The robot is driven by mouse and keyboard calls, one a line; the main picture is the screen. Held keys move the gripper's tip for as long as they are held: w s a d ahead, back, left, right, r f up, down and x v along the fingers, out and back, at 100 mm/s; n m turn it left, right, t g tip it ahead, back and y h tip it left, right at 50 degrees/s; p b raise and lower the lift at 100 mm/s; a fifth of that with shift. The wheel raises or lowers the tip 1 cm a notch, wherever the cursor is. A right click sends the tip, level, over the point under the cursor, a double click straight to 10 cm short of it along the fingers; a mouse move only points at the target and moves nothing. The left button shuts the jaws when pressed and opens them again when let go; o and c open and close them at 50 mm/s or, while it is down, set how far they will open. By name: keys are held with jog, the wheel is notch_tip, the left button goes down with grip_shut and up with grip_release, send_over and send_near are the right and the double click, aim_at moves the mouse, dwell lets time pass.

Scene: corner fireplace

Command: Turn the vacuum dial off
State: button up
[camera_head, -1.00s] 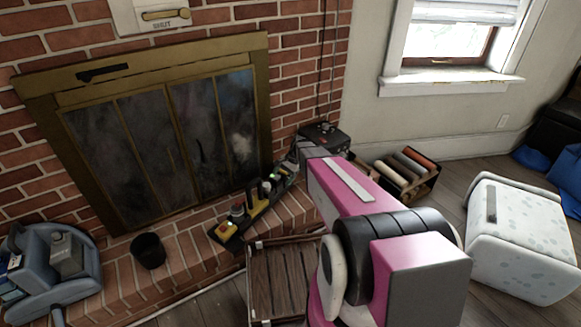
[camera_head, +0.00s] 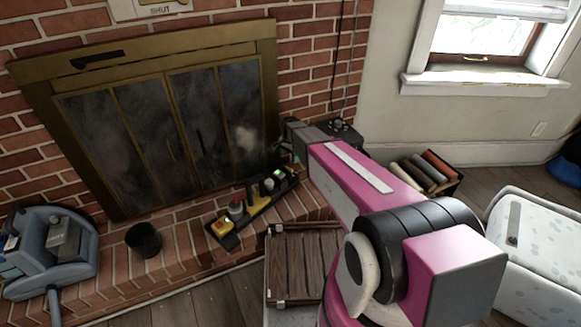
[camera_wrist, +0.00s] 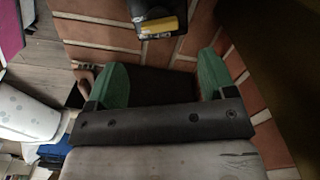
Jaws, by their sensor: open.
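My gripper (camera_wrist: 162,82) is open and empty in the wrist view, with its two green fingers spread apart over the brick hearth. In the head view its end lies near the fireplace's right edge, mostly hidden by my arm. A black box with small knobs (camera_head: 345,131) stands behind my arm at the brick corner and is partly covered. A long control strip (camera_head: 252,208) with red, yellow and green parts lies on the hearth, left of my gripper. A black object with a yellow label (camera_wrist: 158,22) is beyond the fingertips. I cannot tell which part is the vacuum dial.
The brass-framed fireplace (camera_head: 170,140) is close behind. A small black cup (camera_head: 143,240) and a blue-grey caddy (camera_head: 48,255) are on the left. A wooden slatted crate (camera_head: 305,265), a box of rolls (camera_head: 425,172) and a pale spotted bin (camera_head: 540,250) are on the right.

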aim_at(289, 169)
notch_tip(289, 169, down, 8)
jog(key=shift+r, duration=0.25)
jog(key=c, duration=0.9)
